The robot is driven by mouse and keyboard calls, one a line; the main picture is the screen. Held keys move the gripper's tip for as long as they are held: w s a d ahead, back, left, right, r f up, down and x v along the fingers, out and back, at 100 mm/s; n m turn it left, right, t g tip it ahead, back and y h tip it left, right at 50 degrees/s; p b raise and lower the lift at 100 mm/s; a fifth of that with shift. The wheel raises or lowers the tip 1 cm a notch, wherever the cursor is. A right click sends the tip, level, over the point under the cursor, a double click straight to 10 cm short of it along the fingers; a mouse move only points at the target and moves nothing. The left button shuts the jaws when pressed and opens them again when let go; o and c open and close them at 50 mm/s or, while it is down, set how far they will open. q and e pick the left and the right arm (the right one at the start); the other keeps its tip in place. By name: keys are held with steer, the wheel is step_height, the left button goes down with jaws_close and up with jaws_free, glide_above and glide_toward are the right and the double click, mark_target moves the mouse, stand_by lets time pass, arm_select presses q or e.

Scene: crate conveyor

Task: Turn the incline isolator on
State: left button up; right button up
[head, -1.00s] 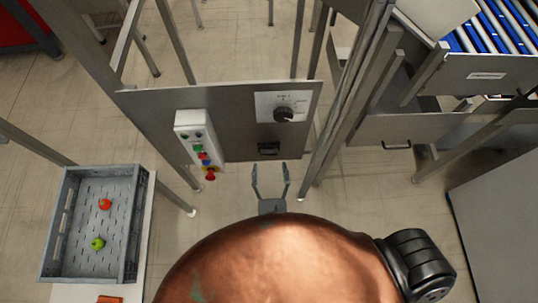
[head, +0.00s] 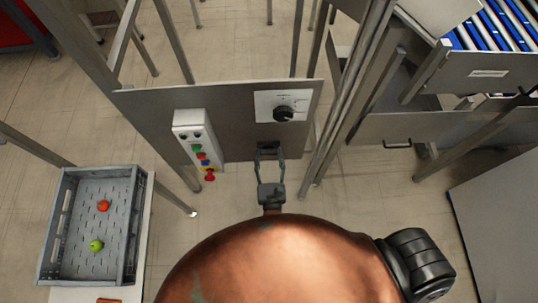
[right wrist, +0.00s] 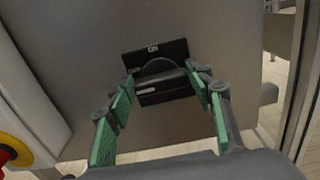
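A black isolator switch (head: 268,145) sits low on the grey metal panel (head: 225,120). In the right wrist view the switch (right wrist: 158,66) shows a plate with a small white marking, seemingly "ON", a rounded part and a protruding black bar. My right gripper (right wrist: 163,84) is open, with its green-padded fingers on the left and right of the bar. The fingertips are close to the switch; I cannot tell whether they touch it. In the head view the right gripper (head: 269,152) reaches up to the panel. My left gripper is not in view.
A black rotary knob (head: 283,113) on a white plate is above the switch. A white button box (head: 190,135) with a red emergency stop (head: 209,176) is to the left. Metal posts (head: 335,110) stand at right. A grey crate (head: 68,225) holds a tomato and a green fruit.

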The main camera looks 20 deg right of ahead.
steer(key=c, duration=0.6)
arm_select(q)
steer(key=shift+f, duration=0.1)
arm_select(e)
steer(key=shift+m, duration=0.8)
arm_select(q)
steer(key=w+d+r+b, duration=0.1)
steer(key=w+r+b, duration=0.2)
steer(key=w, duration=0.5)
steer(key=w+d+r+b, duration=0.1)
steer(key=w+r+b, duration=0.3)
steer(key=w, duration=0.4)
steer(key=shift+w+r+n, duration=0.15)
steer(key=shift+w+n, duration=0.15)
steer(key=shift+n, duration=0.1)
arm_select(e)
steer(key=shift+s+d+f+m, duration=0.1)
steer(key=shift+f+m, duration=0.05)
steer(key=shift+m, duration=3.95)
steer(key=shift+d+f+m, duration=0.1)
steer(key=shift+f+m, duration=0.05)
steer(key=shift+m, duration=3.95)
